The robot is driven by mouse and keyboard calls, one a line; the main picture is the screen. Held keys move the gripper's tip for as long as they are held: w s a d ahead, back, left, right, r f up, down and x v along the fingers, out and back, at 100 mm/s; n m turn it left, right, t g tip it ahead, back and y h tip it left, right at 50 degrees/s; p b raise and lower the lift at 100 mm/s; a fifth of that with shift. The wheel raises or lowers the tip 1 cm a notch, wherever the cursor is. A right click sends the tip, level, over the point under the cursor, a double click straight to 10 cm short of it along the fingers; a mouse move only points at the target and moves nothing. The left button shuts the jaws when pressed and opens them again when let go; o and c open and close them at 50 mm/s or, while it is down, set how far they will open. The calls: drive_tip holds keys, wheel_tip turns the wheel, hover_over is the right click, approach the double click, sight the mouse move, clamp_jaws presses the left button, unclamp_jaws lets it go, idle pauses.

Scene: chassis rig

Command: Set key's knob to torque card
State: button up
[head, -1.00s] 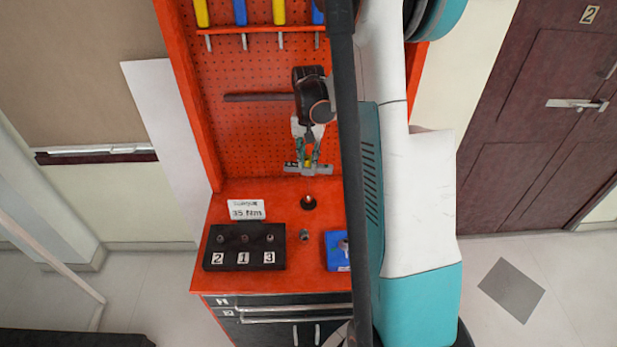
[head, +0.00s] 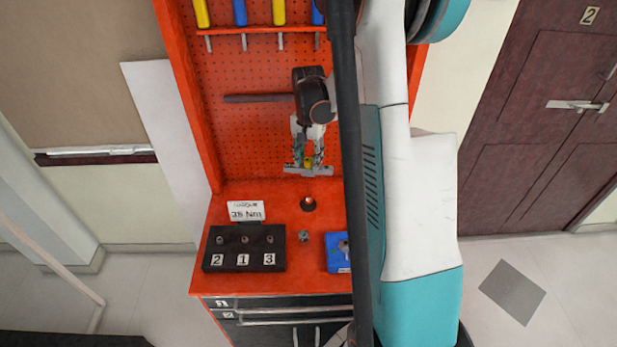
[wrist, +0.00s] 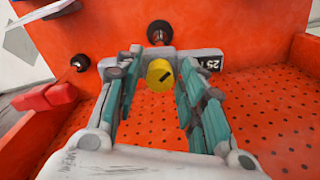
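The torque card (head: 246,211) is a white sign standing behind the black block; its number is blurred, 25 or 35 Nm. The key shows as a grey bar (head: 296,169) at my gripper's fingertips, above the bench near the pegboard. Its yellow knob (wrist: 160,74) has a short black slanted mark and also shows in the head view (head: 308,163). A black label (wrist: 209,62) beside the knob seems to read 25 N, partly cut off by the finger. My gripper (wrist: 160,80) points at the knob, its teal fingers on either side with small gaps, apparently open.
A black block (head: 244,262) with sockets labelled 2, 1, 3 is at the bench's front left. A small grey fitting (head: 304,237) and a blue block (head: 338,262) stand to its right. Tools hang above.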

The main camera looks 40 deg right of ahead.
idle(0.3)
drive_tip(key=n+b, duration=0.1)
drive_tip(key=n, duration=1)
drive_tip(key=shift+b, duration=0.4)
drive_tip(key=shift+c, duration=0.3)
drive_tip(key=c, duration=0.7)
drive_tip(key=shift+o, duration=0.2)
